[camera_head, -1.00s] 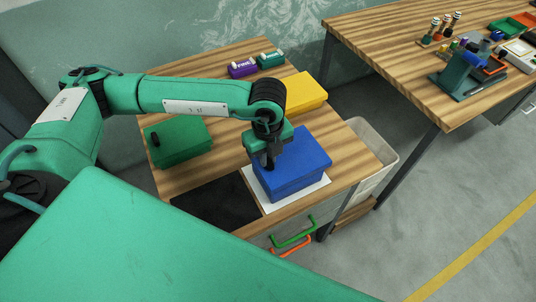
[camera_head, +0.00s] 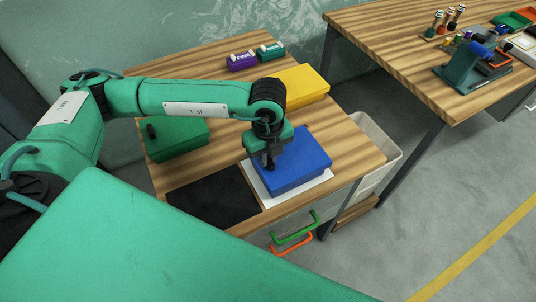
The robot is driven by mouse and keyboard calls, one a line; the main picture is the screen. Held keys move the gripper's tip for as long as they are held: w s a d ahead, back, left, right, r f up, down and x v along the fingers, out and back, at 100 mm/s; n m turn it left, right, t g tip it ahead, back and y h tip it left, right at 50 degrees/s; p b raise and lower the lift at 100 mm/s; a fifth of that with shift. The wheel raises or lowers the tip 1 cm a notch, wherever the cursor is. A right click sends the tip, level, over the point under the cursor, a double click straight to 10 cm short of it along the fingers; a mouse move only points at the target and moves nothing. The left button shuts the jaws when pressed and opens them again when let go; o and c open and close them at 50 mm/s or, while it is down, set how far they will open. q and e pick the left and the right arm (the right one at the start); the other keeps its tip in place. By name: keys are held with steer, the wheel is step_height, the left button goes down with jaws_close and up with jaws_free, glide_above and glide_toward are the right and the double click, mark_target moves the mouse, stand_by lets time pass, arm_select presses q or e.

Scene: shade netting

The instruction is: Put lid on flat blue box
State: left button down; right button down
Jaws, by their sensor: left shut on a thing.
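The flat blue box (camera_head: 296,181) sits on a white sheet at the front right of the wooden table. The blue lid (camera_head: 302,154) is over it, lined up with it; I see no clear gap between them. My left gripper (camera_head: 270,163) points down at the left part of the lid and is shut on it, probably by a handle that the fingers hide. My right gripper is not in view.
A green box (camera_head: 180,142) with a dark knob stands left, a yellow box (camera_head: 303,84) behind. Purple (camera_head: 242,63) and teal (camera_head: 270,51) small boxes are at the back. A dark mat (camera_head: 212,198) lies left of the white sheet (camera_head: 262,194). A grey bin (camera_head: 383,143) stands right.

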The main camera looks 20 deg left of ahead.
arm_select(q)
steer(key=shift+f+b, duration=0.3)
stand_by(0.4)
steer(key=c, duration=1.3)
jaws_free()
steer(key=shift+c, duration=0.2)
